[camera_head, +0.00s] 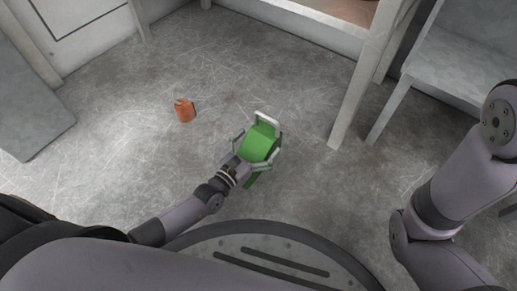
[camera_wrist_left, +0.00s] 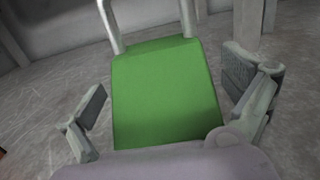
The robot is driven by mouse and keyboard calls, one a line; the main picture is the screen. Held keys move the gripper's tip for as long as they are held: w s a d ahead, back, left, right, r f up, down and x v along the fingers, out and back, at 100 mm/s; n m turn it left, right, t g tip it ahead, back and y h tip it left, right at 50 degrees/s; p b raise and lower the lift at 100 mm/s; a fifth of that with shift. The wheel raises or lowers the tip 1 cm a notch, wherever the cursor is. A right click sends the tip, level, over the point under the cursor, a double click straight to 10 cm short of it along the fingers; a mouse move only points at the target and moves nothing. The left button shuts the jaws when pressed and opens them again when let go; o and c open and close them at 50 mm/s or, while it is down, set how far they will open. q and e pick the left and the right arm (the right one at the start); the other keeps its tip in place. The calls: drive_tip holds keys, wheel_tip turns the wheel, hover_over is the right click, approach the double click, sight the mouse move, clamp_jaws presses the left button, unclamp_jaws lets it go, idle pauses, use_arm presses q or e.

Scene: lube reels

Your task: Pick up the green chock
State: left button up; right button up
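The green chock (camera_head: 259,141) is on the grey floor in front of my base, with a pale handle (camera_head: 266,118) at its far end. My left gripper (camera_head: 256,150) is over it, with its fingers spread to either side of the green body. In the left wrist view the chock (camera_wrist_left: 165,90) fills the middle. The left gripper (camera_wrist_left: 168,105) is open there, one finger on each side, with visible gaps to the chock. My right arm shows at the right of the head view, but its gripper is out of view.
A small orange can-like object (camera_head: 185,111) stands on the floor to the left. A bench or rack with pale legs (camera_head: 352,100) stands at the upper right, and a grey cabinet (camera_head: 30,100) at the left. The floor around the chock is clear.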

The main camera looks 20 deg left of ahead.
use_arm(q)
drive_tip(key=c, duration=1.8)
drive_tip(key=shift+r, duration=0.15)
drive_tip(key=shift+c, duration=0.8)
